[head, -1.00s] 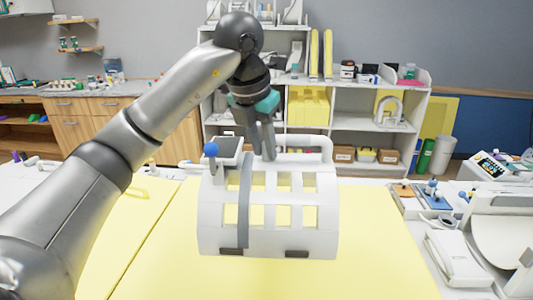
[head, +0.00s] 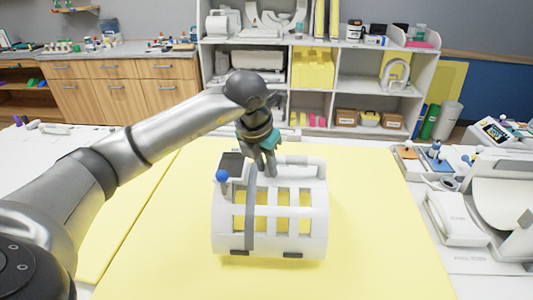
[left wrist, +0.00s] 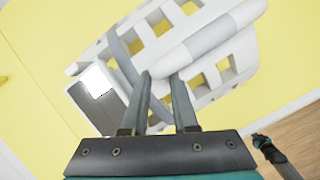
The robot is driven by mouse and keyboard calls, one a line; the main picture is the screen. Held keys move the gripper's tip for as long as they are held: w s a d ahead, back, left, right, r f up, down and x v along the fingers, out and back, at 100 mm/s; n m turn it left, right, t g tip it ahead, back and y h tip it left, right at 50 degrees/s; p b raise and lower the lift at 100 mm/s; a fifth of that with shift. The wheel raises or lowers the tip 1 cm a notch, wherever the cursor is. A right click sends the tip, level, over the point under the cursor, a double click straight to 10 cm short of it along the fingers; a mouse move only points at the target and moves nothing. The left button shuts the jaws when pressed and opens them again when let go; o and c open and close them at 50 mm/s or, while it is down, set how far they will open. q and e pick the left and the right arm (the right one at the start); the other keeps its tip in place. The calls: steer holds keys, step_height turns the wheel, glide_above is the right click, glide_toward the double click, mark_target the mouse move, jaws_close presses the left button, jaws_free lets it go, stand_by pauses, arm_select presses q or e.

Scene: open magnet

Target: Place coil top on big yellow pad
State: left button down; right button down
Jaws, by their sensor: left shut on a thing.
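The coil top (head: 270,224) is a white half-cylinder cage with rectangular windows, a grey strap, a dark box and a blue knob. In the head view it is over the middle of the big yellow pad (head: 370,255). I cannot tell whether its lower edge touches the pad. My left gripper (head: 270,172) is shut on the coil top's handle at its upper side. In the left wrist view the fingers (left wrist: 162,80) reach the white and grey handle (left wrist: 205,40) of the coil top. My right gripper does not show clearly in the head view.
A smaller yellow pad (head: 110,230) lies at the left. At the right are a blue device (head: 438,160) and a white box (head: 457,222). A white shelf (head: 345,95) with boxes stands behind the table. The pad around the coil top is bare.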

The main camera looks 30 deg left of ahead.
arm_select(q)
steer(key=shift+x, duration=0.85)
steer(key=shift+s, duration=0.25)
steer(key=c, duration=0.7)
jaws_free()
steer(key=shift+s+f, duration=0.1)
steer(key=shift+f, duration=0.05)
steer(key=v, duration=1.2)
